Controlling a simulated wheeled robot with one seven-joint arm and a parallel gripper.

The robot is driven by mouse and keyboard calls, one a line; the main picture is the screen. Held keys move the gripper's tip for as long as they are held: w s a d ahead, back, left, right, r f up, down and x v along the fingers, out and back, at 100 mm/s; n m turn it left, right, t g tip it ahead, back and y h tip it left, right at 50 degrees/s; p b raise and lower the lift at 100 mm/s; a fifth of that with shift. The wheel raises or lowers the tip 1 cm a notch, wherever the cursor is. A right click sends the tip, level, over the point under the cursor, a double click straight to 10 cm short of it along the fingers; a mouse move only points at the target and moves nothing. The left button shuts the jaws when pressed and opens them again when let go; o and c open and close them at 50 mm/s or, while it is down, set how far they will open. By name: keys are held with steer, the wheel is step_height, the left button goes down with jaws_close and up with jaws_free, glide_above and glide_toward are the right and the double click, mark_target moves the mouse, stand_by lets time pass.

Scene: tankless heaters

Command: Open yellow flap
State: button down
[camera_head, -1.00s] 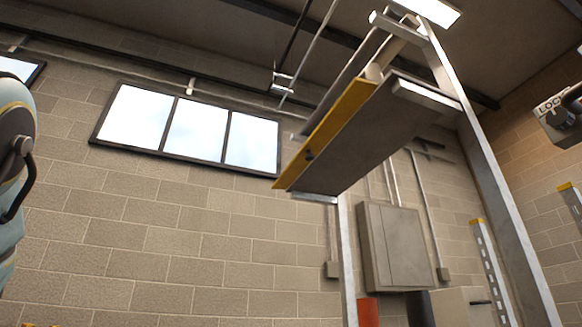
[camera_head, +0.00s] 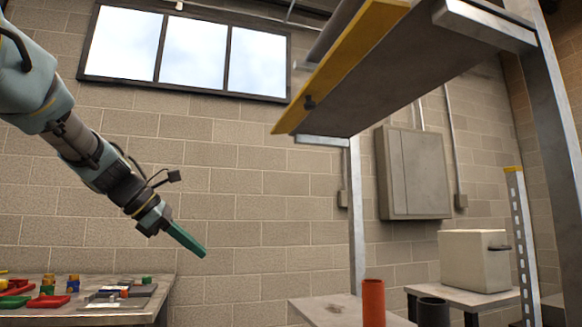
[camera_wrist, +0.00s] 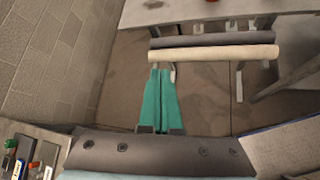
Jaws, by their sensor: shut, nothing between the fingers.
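The yellow flap (camera_head: 345,65) is a long yellow panel along the front edge of a raised grey shelf on a metal frame, at the upper right of the head view. A small dark knob (camera_head: 309,102) sits on it near its left end. My gripper (camera_head: 203,252) has green fingers pressed together and empty. It hangs in free air to the left of the flap and lower in the picture, clearly apart from it. In the wrist view the green fingers (camera_wrist: 160,75) lie side by side, and the flap is not seen there.
A table (camera_head: 90,316) with colourful small parts stands at lower left. An orange cylinder (camera_head: 373,303) and a dark one (camera_head: 433,312) stand at lower right, near a white box (camera_head: 475,260). The frame's metal post (camera_head: 356,215) rises below the shelf. Open space lies between my gripper and the post.

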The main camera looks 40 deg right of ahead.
steer(key=s+d+r+g+h+p, duration=0.2)
steer(key=s+r+p, duration=0.1)
steer(key=r, duration=0.8)
steer(key=s+d+r+n+g+h+p, duration=0.1)
steer(key=s+d+r+g+p, duration=0.15)
steer(key=r, duration=0.95)
steer(key=s+d+r+g+h+p, duration=0.1)
steer(key=s+d+r+h+p, duration=0.2)
steer(key=r, duration=0.8)
steer(key=y+p, duration=0.1)
steer(key=p, duration=0.2)
glide_toward(314, 100)
steer(key=s+d+f, duration=0.2)
steer(key=s+f, duration=0.1)
steer(key=shift+s+d+f, duration=0.1)
steer(key=shift+d+f, duration=0.05)
steer(key=shift+f, duration=0.05)
